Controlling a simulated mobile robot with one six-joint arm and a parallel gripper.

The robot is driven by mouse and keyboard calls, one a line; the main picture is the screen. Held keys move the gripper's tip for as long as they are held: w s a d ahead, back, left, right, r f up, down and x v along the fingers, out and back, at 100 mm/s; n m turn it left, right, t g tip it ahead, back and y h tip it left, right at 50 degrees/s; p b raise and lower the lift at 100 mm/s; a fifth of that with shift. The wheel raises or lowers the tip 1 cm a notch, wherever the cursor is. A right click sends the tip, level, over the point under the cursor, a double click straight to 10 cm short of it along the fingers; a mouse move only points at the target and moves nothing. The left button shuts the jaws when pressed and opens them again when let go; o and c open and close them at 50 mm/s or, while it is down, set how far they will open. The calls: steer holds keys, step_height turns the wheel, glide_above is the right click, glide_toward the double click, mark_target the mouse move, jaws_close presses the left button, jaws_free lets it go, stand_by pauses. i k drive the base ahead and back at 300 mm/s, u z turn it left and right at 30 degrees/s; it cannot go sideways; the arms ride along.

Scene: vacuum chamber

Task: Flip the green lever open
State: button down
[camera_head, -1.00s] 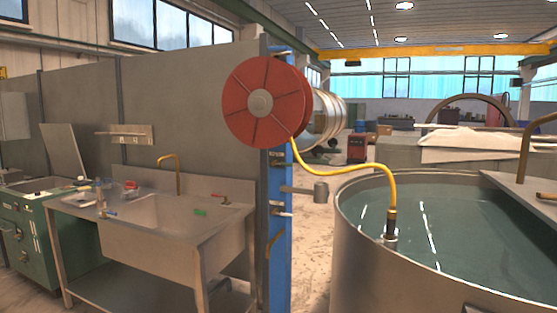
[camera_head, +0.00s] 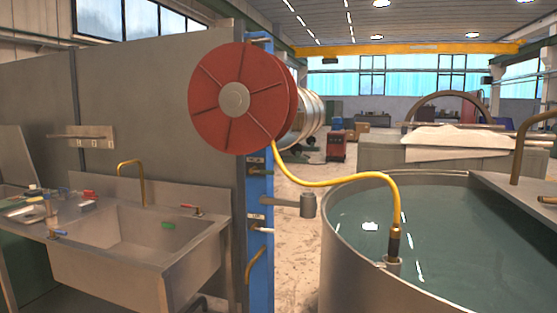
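I see no part that is clearly a green lever. A small green piece (camera_head: 168,225) shows at the right part of the steel sink (camera_head: 110,262), near its back wall. It is too small to tell whether it is a lever, or whether it is open or shut. A small tap with a red handle (camera_head: 189,207) stands on the sink's back edge, right of the tall brass spout (camera_head: 130,180). My gripper is not in view.
A blue post (camera_head: 260,210) carries a red hose reel (camera_head: 238,98) and a grey arm-like fitting (camera_head: 300,204). Its yellow hose (camera_head: 340,181) runs to a round water tank (camera_head: 335,255) at right. Bare floor (camera_head: 296,250) shows between post and tank.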

mark_target(255, 169)
steer(key=z, duration=0.05)
steer(key=i, duration=1.7)
steer(key=u, duration=0.5)
